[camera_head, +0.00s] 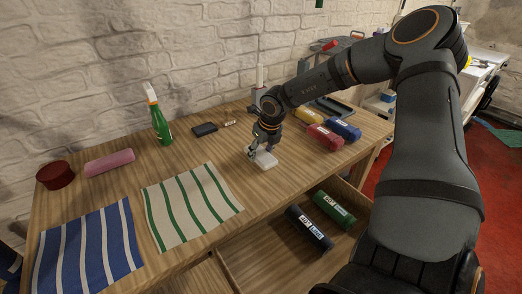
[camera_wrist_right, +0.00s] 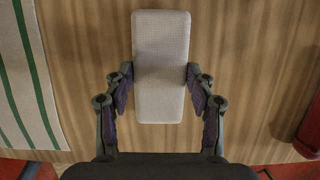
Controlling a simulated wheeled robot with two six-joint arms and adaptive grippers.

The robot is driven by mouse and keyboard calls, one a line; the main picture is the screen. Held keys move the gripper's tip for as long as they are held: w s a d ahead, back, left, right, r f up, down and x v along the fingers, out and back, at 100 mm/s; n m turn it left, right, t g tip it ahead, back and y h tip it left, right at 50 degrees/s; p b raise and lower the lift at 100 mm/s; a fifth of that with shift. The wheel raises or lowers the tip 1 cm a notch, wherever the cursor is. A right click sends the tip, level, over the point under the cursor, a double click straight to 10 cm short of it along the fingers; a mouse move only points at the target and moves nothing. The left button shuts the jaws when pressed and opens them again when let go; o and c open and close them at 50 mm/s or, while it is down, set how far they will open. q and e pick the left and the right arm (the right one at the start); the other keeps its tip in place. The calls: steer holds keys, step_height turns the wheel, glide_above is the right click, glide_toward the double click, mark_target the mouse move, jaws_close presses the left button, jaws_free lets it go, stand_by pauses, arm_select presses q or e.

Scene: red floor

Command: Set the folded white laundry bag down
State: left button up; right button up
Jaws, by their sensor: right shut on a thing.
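The folded white laundry bag (camera_head: 264,159) is a small pale block at the middle of the wooden table. My right gripper (camera_head: 256,150) points down and is shut on it. In the right wrist view the bag (camera_wrist_right: 160,60) lies lengthwise between the two fingers of my right gripper (camera_wrist_right: 160,88), which grip its sides. The bag is at or just above the tabletop; I cannot tell whether it touches. My left gripper is not in view.
A green-striped cloth (camera_head: 190,205) and a blue-striped cloth (camera_head: 88,250) lie to the left. Red (camera_head: 325,137), blue (camera_head: 344,129) and yellow (camera_head: 308,117) rolls lie to the right. An open drawer below holds a green roll (camera_head: 335,210) and a dark roll (camera_head: 309,228). A green spray bottle (camera_head: 160,120) stands behind.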

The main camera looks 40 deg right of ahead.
steer(key=shift+w+f, duration=0.1)
steer(key=shift+f, duration=0.05)
steer(key=shift+f+b, duration=0.15)
steer(key=shift+b, duration=0.2)
steer(key=o, duration=1.2)
